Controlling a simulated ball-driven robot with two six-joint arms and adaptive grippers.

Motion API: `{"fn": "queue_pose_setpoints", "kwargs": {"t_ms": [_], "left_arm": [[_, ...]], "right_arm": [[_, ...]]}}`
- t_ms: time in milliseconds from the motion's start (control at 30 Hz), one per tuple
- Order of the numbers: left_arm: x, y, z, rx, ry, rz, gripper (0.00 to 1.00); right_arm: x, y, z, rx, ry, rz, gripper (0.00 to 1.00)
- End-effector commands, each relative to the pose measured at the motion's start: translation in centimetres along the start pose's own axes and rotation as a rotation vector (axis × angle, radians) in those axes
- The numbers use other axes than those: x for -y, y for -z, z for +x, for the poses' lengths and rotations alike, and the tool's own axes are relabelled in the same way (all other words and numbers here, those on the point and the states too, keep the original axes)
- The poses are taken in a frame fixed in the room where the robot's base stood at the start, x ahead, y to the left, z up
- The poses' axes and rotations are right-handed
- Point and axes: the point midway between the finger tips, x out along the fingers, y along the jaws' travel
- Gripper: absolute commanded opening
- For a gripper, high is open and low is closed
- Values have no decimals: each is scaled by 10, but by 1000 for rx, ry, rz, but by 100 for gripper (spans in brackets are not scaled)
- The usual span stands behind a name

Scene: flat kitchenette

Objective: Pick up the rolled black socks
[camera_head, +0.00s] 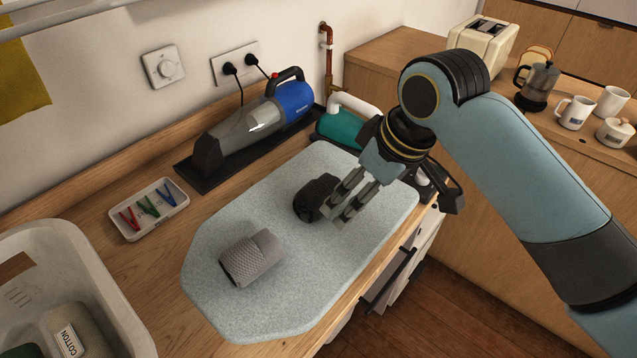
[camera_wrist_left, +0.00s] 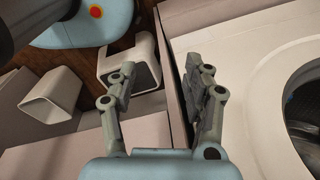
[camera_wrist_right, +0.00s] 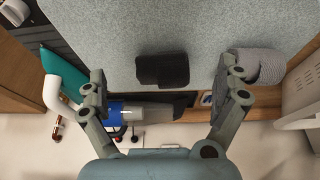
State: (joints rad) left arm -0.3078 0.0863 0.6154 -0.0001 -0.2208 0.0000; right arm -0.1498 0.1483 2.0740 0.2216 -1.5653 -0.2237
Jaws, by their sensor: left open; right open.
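The rolled black socks (camera_head: 314,198) lie on the pale blue-grey ironing mat (camera_head: 222,240) on the counter. In the right wrist view the black socks (camera_wrist_right: 162,70) lie beyond the fingertips, between the two fingers. My right gripper (camera_head: 343,203) is open and empty beside the black socks, with its fingers toward them; it also shows in the right wrist view (camera_wrist_right: 162,82). Whether a finger touches the socks I cannot tell. My left gripper (camera_wrist_left: 158,80) is open and empty, away from the counter top, near a white appliance front (camera_wrist_left: 240,60).
A rolled grey textured bundle (camera_head: 252,258) lies on the mat, left of the black socks. A tray of clothes pegs (camera_head: 149,209), a handheld vacuum (camera_head: 255,125) and a teal bottle (camera_head: 341,128) stand around the mat. A white basket (camera_head: 112,300) is at bottom left.

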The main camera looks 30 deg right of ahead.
Motion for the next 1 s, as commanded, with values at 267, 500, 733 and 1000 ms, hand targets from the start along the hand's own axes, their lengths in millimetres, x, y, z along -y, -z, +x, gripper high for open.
{"fn": "queue_pose_setpoints", "kwargs": {"t_ms": [267, 500, 733, 1000], "left_arm": [[-4, 12, -7, -16, -5, -3, 50], [-6, 12, -9, -16, -8, -4, 50], [-6, 12, -15, -16, -8, -4, 50], [-4, 12, -23, -15, -7, -4, 50]], "right_arm": [[-7, 52, -1, -32, 52, -78, 100], [-5, 54, 37, -33, 52, -81, 100], [-2, 57, 56, -33, 53, -80, 100], [0, 62, 92, -34, 51, -81, 100]]}}
